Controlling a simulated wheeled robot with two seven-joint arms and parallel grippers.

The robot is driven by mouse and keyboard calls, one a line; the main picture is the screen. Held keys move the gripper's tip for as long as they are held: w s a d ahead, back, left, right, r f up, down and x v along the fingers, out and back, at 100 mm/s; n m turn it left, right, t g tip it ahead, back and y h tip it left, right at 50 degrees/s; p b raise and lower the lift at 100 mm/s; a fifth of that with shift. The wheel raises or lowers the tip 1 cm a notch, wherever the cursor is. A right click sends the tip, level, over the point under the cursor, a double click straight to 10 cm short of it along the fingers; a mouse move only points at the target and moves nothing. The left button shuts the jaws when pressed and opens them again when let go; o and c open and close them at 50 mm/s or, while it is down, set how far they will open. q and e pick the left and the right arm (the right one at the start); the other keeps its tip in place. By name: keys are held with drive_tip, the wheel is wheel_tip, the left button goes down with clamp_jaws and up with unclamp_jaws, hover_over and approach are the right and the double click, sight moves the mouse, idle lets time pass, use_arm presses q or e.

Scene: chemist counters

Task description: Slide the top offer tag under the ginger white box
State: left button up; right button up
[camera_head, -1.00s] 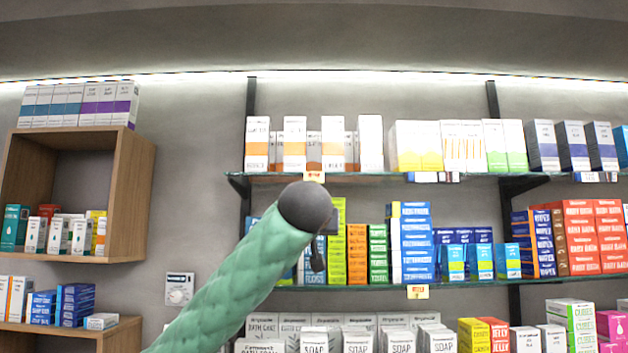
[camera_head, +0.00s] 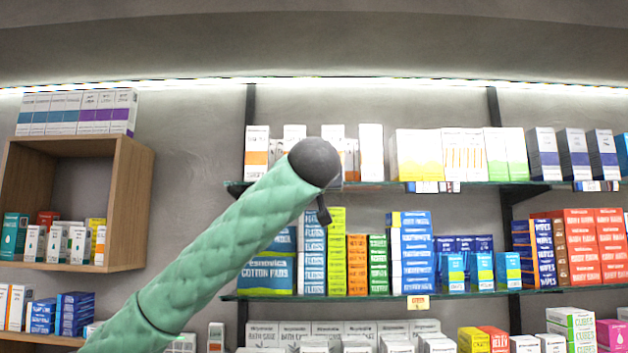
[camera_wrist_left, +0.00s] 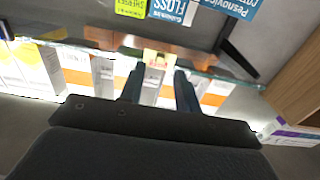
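White boxes with ginger-orange bands, such as the leftmost box (camera_head: 256,150), stand on the upper glass shelf. In the left wrist view, which looks upside down, the yellow and red offer tag (camera_wrist_left: 155,60) is on the shelf edge, and an orange-banded white box (camera_wrist_left: 150,88) is behind it. My left gripper (camera_wrist_left: 160,75) has its two dark fingers apart, with the tag in line with the gap between their tips. I cannot tell whether they touch it.
The upper shelf edge (camera_head: 470,184) also carries blue and white tags (camera_head: 425,187). A lower shelf with several boxes has its own yellow tag (camera_head: 418,302). A wooden wall cube (camera_head: 130,200) stands at the left. Bare wall lies between cube and shelves.

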use_arm(q)
drive_tip(key=shift+w+p, duration=0.85)
drive_tip(key=shift+w, duration=0.95)
clamp_jaws()
